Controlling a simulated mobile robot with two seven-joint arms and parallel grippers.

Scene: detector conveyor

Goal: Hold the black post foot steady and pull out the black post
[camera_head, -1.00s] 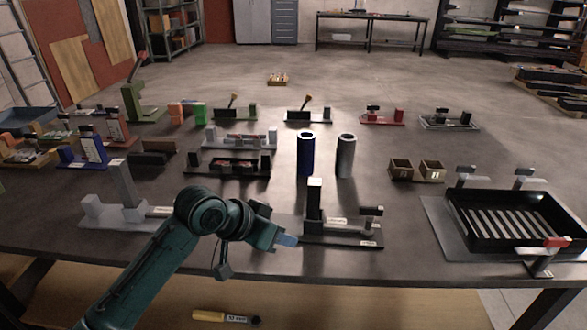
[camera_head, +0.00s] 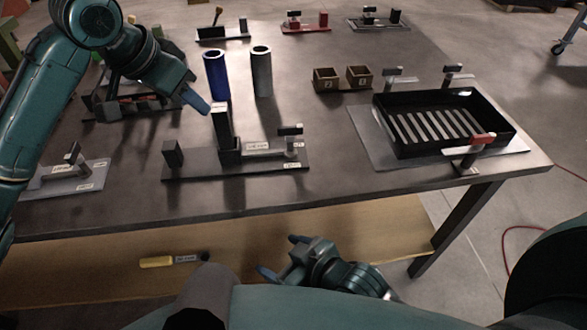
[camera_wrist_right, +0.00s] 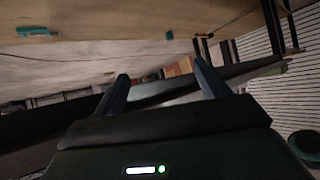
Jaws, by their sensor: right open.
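The black post (camera_head: 221,120) stands upright in its black post foot (camera_head: 229,154) on a dark base plate (camera_head: 270,168) near the table's front edge. A dark block stands at the plate's left end and a labelled clamp at its right. My left gripper (camera_head: 202,103) is just left of the post's top, its blue fingertip close to it; I cannot tell whether they touch or how far the jaws are apart. My right gripper (camera_head: 281,256) is open and empty, below and in front of the table edge. Its two fingers also show apart in the right wrist view (camera_wrist_right: 162,75).
A blue cylinder (camera_head: 216,75) and a grey cylinder (camera_head: 261,72) stand behind the post. Two small brown boxes (camera_head: 343,79) and a black slotted tray (camera_head: 385,132) are to the right. A grey fixture (camera_head: 92,178) is at left. A yellow-handled tool (camera_head: 157,262) lies on the lower shelf.

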